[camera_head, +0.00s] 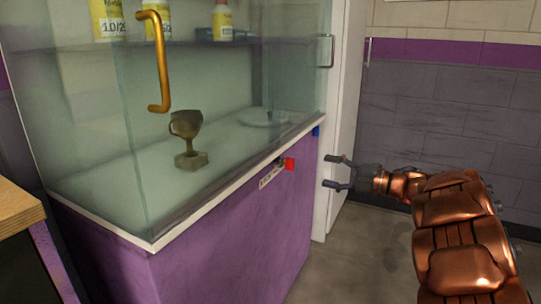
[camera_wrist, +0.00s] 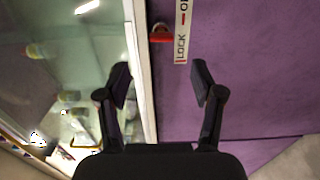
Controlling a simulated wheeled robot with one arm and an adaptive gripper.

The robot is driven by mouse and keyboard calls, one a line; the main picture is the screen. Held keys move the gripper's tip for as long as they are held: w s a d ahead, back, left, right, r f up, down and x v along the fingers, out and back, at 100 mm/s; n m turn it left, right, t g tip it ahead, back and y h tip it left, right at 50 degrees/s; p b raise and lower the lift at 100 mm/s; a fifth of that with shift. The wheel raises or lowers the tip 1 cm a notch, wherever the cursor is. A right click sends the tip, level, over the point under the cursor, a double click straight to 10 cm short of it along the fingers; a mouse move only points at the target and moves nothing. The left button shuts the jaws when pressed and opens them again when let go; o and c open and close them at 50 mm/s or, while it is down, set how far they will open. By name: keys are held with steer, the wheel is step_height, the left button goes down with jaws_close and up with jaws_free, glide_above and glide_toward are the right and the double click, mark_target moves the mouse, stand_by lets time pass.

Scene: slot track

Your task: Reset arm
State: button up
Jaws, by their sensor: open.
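My gripper (camera_head: 338,173) is at the end of my copper-coloured arm, to the right of the purple cabinet front (camera_head: 235,235). Its two fingers are apart, with nothing between them. In the wrist view my gripper (camera_wrist: 160,78) is also open and empty, over the edge between the glass case and the purple panel. A red slider (camera_head: 289,164) sits on the panel beside a white label strip (camera_head: 270,177), apart from my gripper. In the wrist view the red part (camera_wrist: 160,33) lies beyond the fingertips, beside the strip marked LOCK (camera_wrist: 182,30).
The glass case (camera_head: 95,130) holds a bronze trophy (camera_head: 188,140), a white plate (camera_head: 265,118) and several yellow-labelled bottles on a shelf. A golden handle (camera_head: 158,62) is on its glass. A blue part (camera_head: 316,131) is near its right corner. Grey floor (camera_head: 355,265) is clear.

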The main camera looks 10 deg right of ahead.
steer(key=w+d+r+m+t+h+p, duration=0.3)
steer(key=d+r+m+h+p, duration=0.15)
steer(key=r, duration=0.45)
steer(key=w+d+r+m+t+h+p, duration=0.35)
steer(key=r+m+h+p, duration=0.2)
steer(key=r, duration=0.45)
steer(key=s+d+r+m+g+h+p, duration=0.2)
steer(key=s+d+r+m+h+p, duration=0.45)
steer(key=r+m+h+p, duration=0.3)
steer(key=s+a+f+m+g+p, duration=0.2)
steer(key=s+m+g+p, duration=0.25)
steer(key=s, duration=0.45)
steer(key=s+a+f+m+g+p, duration=0.1)
steer(key=s+a+m+g+p, duration=0.2)
steer(key=s+p, duration=0.45)
steer(key=s+a+g+y+p, duration=0.1)
steer(key=s+a+g+p, duration=0.2)
steer(key=s+a, duration=0.3)
steer(key=s+a+f+m+g+y+p, duration=0.1)
steer(key=s+a, duration=0.5)
steer(key=s, duration=0.8)
steer(key=s+a+g+y+p, duration=0.3)
steer(key=s+a+g+p, duration=0.2)
steer(key=s, duration=0.5)
steer(key=shift+s+a+f+m+g, duration=0.2)
steer(key=shift+a+f+m+g, duration=0.15)
steer(key=shift+a, duration=0.65)
